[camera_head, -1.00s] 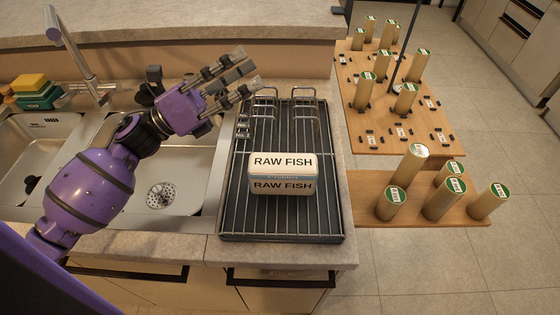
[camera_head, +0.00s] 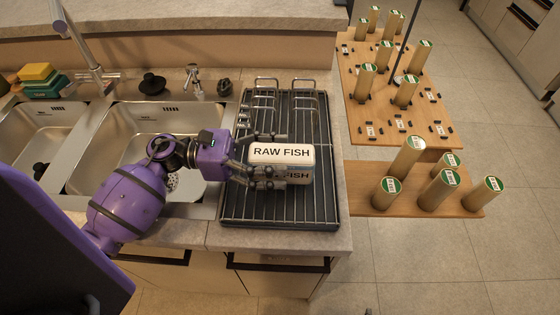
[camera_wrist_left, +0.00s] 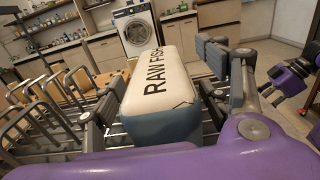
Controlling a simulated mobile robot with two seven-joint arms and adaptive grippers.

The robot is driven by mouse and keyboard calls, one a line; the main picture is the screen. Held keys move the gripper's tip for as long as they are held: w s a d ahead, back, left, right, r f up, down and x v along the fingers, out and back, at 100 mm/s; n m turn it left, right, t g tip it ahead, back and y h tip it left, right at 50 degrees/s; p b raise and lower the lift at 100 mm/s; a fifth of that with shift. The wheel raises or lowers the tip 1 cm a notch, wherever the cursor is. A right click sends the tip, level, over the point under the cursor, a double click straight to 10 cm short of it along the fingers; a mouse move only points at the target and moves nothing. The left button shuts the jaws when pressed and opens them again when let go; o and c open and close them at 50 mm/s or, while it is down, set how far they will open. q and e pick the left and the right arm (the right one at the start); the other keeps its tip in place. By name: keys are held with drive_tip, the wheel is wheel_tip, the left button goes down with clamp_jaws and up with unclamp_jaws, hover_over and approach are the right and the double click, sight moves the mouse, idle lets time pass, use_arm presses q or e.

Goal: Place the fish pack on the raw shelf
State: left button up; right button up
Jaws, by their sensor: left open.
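The fish pack (camera_head: 284,153), a cream and blue block marked RAW FISH, rests on the metal rack (camera_head: 300,212) on the counter. My left gripper (camera_head: 268,158) is at the pack's left end, with one finger on the far side and the other across its near face, partly hiding the lower label. In the left wrist view the pack (camera_wrist_left: 158,80) lies between the open fingers; I cannot tell whether they touch it. No raw shelf can be made out for certain.
A steel sink (camera_head: 130,112) lies left of the rack. Wire loops (camera_head: 268,98) stand at the rack's back. Wooden boards (camera_head: 375,112) with several gold cylinders (camera_head: 412,157) are at the right. The floor (camera_head: 400,270) at the lower right is clear.

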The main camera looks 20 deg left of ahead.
use_arm(q)
drive_tip(key=shift+w+d, duration=0.2)
drive_tip(key=shift+d, duration=0.45)
drive_tip(key=shift+s+f, duration=0.1)
drive_tip(key=c, duration=1.7)
drive_tip(key=shift+o, duration=0.2)
drive_tip(key=shift+r, duration=0.7)
drive_tip(key=s+d+r+b, duration=0.1)
drive_tip(key=s+d+r, duration=0.2)
drive_tip(key=s+r, duration=0.8)
drive_tip(key=shift+s+d+r+b, duration=0.35)
drive_tip(key=shift+s, duration=0.85)
